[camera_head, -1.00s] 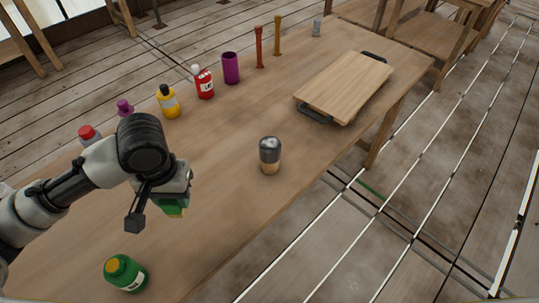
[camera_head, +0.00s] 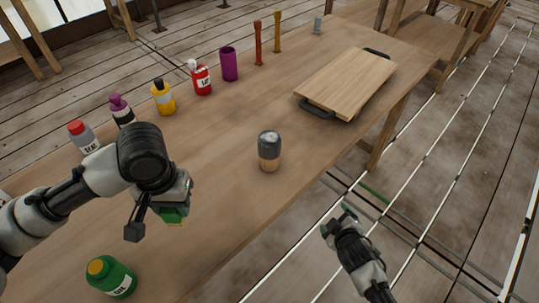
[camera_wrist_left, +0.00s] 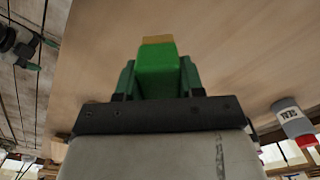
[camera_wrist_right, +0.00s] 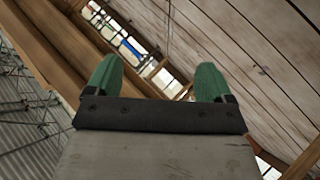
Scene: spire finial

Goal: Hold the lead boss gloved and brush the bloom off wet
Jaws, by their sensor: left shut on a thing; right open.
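The lead boss (camera_head: 269,141), a dull grey mottled dome on a tan wooden lower part, stands upright near the right edge of the table (camera_head: 205,160). My left gripper (camera_head: 175,210) is left of and nearer than the boss, apart from it. It is shut on a green block with a tan end (camera_wrist_left: 157,70), which I take for the brush; its tip points away from the wrist. My right gripper (camera_head: 338,222) is open and empty, with green fingers spread in the right wrist view (camera_wrist_right: 160,82). It is off the table's right side, over the floor.
A wooden board with dark handles (camera_head: 345,82) lies at the far right of the table. Along the far left edge stand several bottles, including a red one (camera_head: 201,80), and a purple cup (camera_head: 229,64). A green bottle (camera_head: 110,277) stands at the near left. Tabletop around the boss is clear.

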